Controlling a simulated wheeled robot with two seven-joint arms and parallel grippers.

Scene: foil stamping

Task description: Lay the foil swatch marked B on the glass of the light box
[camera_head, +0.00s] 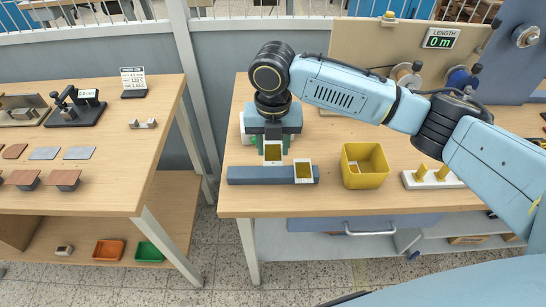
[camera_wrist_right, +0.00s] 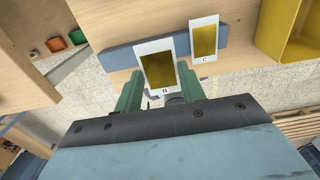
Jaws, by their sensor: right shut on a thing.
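The swatch marked B (camera_wrist_right: 158,72), a white card with a gold patch, is held between the green fingers of my right gripper (camera_wrist_right: 160,88). It also shows in the head view (camera_head: 273,151), just behind the blue-grey bar (camera_head: 250,175). Whether it still touches the bar is not clear. The swatch marked C (camera_wrist_right: 204,42) stands at the bar's right end, also in the head view (camera_head: 303,172). A white item (camera_head: 244,124) is mostly hidden behind my right gripper; I cannot tell whether it is the light box. My left gripper is out of view.
A yellow bin (camera_head: 365,180) stands right of the bar, and a white stand with yellow pegs (camera_head: 432,180) farther right. A second table (camera_head: 100,190) with swatches and tools is at left, across a gap.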

